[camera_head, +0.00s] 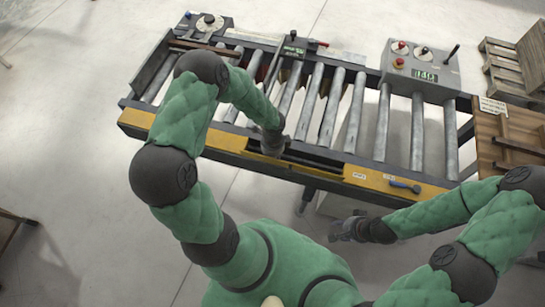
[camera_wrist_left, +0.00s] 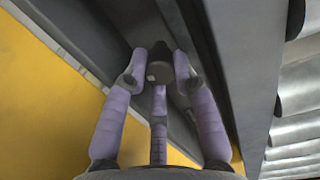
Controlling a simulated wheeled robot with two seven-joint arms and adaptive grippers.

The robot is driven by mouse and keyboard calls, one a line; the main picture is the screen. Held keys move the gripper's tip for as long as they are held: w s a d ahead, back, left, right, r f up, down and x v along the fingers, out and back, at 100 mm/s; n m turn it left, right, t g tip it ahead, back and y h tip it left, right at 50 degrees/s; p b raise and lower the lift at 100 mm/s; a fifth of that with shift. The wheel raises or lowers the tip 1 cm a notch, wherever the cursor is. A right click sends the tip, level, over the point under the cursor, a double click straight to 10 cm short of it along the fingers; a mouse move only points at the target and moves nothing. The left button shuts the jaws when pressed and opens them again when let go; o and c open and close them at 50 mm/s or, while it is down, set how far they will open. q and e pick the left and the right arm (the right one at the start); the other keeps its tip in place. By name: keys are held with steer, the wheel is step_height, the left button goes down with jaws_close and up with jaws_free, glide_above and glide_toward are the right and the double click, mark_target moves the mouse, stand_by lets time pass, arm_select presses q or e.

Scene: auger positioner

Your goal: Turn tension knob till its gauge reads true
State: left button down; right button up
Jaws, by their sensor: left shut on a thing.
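My left gripper (camera_head: 272,150) is at the yellow front rail of the roller conveyor. In the left wrist view its purple fingers (camera_wrist_left: 160,72) are shut around a small dark knob (camera_wrist_left: 158,52) in a dark recess beside the yellow panel. The arm and hand hide this knob in the head view. A lit display (camera_head: 425,75) is on the grey control box; its digits are too small to read surely. A smaller display (camera_head: 292,51) is on the far rail. I cannot tell which is the tension gauge. My right gripper (camera_head: 346,230) hangs in front of the conveyor, away from the knob.
The conveyor's yellow rail (camera_head: 330,168) runs between my arms, with a blue handle (camera_head: 405,187) at its right. The control box (camera_head: 397,80) carries red buttons and a black knob. A wooden table (camera_head: 520,140) and pallets (camera_head: 500,65) stand at the right.

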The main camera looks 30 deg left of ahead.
arm_select(q)
steer(key=n+b, duration=0.3)
steer(key=shift+f, duration=0.1)
steer(key=shift+n+b, duration=0.6)
steer(key=shift+n, duration=0.3)
steer(key=c, duration=1)
jaws_free()
steer(key=shift+w+d, duration=0.1)
